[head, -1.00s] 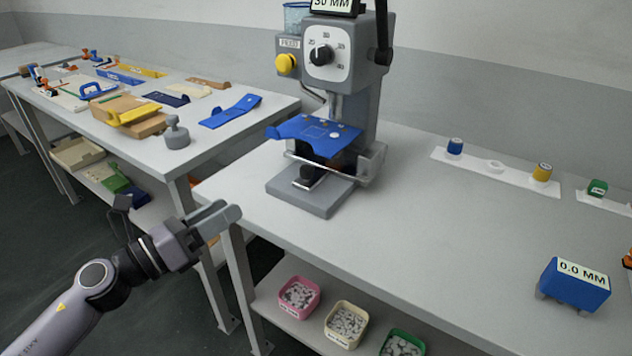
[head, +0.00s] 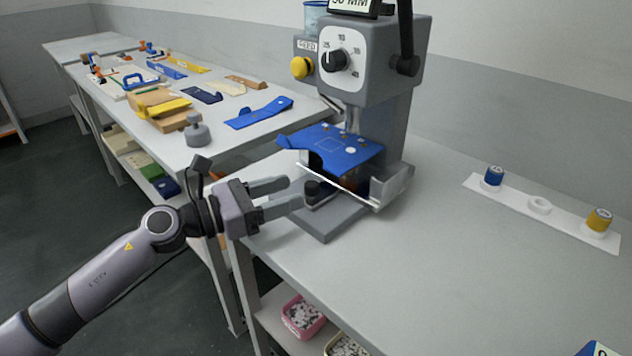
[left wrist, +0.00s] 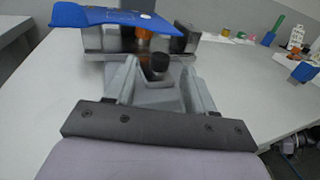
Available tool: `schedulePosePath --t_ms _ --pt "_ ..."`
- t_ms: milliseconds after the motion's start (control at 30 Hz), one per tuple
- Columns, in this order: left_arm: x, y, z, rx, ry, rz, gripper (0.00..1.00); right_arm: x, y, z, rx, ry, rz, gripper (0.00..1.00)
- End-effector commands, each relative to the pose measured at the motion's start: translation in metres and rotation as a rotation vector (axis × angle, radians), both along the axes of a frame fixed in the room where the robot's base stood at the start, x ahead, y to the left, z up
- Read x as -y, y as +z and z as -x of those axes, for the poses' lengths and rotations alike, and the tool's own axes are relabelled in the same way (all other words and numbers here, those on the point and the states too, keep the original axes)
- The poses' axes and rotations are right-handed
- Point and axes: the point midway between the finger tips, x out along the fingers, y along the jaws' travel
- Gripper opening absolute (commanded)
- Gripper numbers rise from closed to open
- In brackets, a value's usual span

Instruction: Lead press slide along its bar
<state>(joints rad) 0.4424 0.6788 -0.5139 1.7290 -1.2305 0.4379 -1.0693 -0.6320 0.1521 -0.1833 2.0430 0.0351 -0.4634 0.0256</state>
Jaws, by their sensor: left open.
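The grey press (head: 372,60) stands on the table with a blue plate (head: 345,155) at mid height. A thin pale bar (head: 340,188) runs across its front below the plate. A black knob (head: 312,188) sits low on the press base, near the bar's left part; I take it to be on the slide. My left gripper (head: 294,192) is open and empty, its fingers pointing at the knob from the left. In the left wrist view the knob (left wrist: 159,65) shows between and just beyond the fingertips; contact cannot be told. My right gripper is not in view.
A side table (head: 160,150) at the left holds blue, yellow and tan parts and a grey weight (head: 197,132). A white strip (head: 515,203) with blue and yellow knobs lies right of the press. Bins (head: 303,316) sit on the shelf below. The table front is clear.

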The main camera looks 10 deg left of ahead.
Motion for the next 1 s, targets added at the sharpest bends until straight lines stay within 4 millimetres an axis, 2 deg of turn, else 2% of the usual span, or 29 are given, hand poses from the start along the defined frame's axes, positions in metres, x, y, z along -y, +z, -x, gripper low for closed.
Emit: schedulePosePath --t_ms 200,333,733,900,1000 --pt "0.028 0.003 -0.021 0.000 -0.003 0.004 0.54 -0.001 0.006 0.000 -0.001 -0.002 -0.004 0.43" --pt "0.039 0.002 -0.030 0.000 -0.001 0.004 0.54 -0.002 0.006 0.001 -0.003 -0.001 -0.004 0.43" --pt "0.046 0.001 -0.035 0.000 -0.001 0.001 0.54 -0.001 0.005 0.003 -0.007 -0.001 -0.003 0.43" --pt "0.045 0.000 -0.035 -0.001 -0.001 0.002 0.00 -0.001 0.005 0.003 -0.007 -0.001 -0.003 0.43" --pt "0.045 0.000 -0.035 -0.001 -0.001 0.002 0.00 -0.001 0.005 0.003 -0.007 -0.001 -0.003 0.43"
